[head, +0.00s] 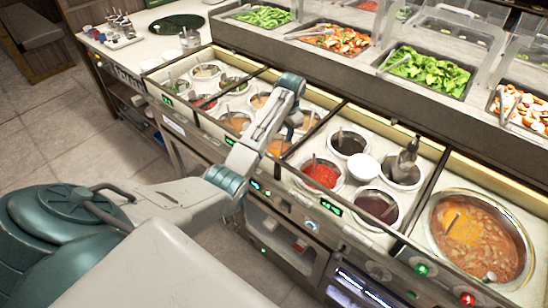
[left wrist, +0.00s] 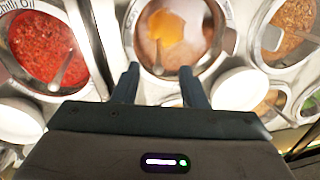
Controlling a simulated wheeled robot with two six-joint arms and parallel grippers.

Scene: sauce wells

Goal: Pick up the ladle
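My left gripper (head: 296,124) reaches over the sauce wells from the left. In the left wrist view its two fingers (left wrist: 160,82) are apart, with nothing held between them. A ladle handle (left wrist: 158,56) stands in a pot of pale sauce with an orange patch (left wrist: 165,28), just beyond the fingertips and roughly centred between them. Another ladle (left wrist: 62,68) stands in the red chilli oil pot (left wrist: 35,45). In the head view, an orange sauce pot (head: 279,148) is partly hidden by my arm. Which ladle is meant cannot be told. My right gripper is not in view.
A red sauce pot (head: 321,174), dark sauce pots (head: 376,207) and a white lid (head: 364,168) crowd the wells to the right. A large soup pot (head: 474,240) is at far right. Raised metal dividers (head: 318,132) separate the sections.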

